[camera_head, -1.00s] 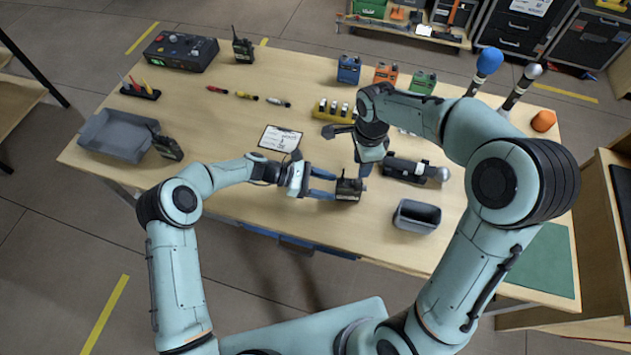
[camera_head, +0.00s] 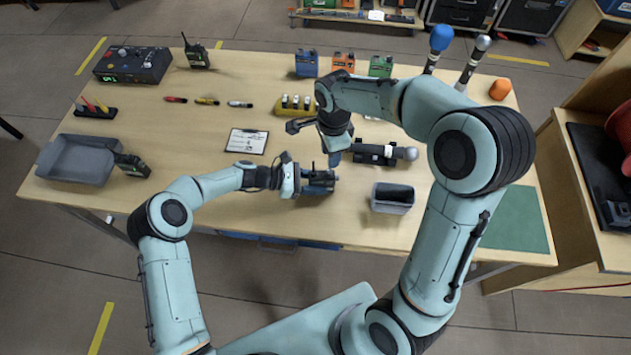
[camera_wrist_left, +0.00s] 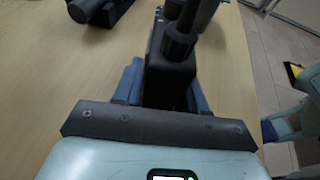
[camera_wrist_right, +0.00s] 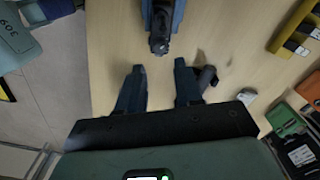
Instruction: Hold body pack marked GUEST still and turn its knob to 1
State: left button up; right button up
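A small black body pack (camera_head: 320,187) stands near the table's front edge; I cannot read its marking. My left gripper (camera_head: 322,180) has its blue fingers against both sides of it. In the left wrist view the pack (camera_wrist_left: 168,80) sits between those fingers, with a black cylindrical part (camera_wrist_left: 180,45) rising from its top. My right gripper (camera_head: 335,158) is just behind and above the pack, pointing down. In the right wrist view its fingers (camera_wrist_right: 160,88) are apart and empty, and the pack (camera_wrist_right: 159,40) is beyond their tips. The knob's setting cannot be read.
Similar black packs are by the grey tray (camera_head: 75,162) and at the back left (camera_head: 197,57). A dark handheld microphone (camera_head: 380,153) and a grey bin (camera_head: 392,198) are close on the right. A clipboard (camera_head: 247,141) lies left. Coloured packs (camera_head: 343,63) line the back.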

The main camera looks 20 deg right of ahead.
aim_at(329, 171)
pick_arm(q)
jog(key=c, duration=0.4)
jog(key=shift+o, duration=0.2)
pick_arm(e)
jog(key=shift+f+n, duration=0.35)
jog(key=shift+n, duration=0.5)
jog(key=shift+f+n, duration=0.3)
jog(key=shift+n, duration=0.55)
jog(key=shift+f, duration=2.8)
jog(key=m, duration=0.2)
jog(key=shift+m, duration=0.3)
jog(key=m, duration=0.4)
jog(key=shift+m, duration=0.3)
jog(key=m, duration=0.5)
jog(key=shift+m, duration=0.4)
jog(key=c, duration=0.6)
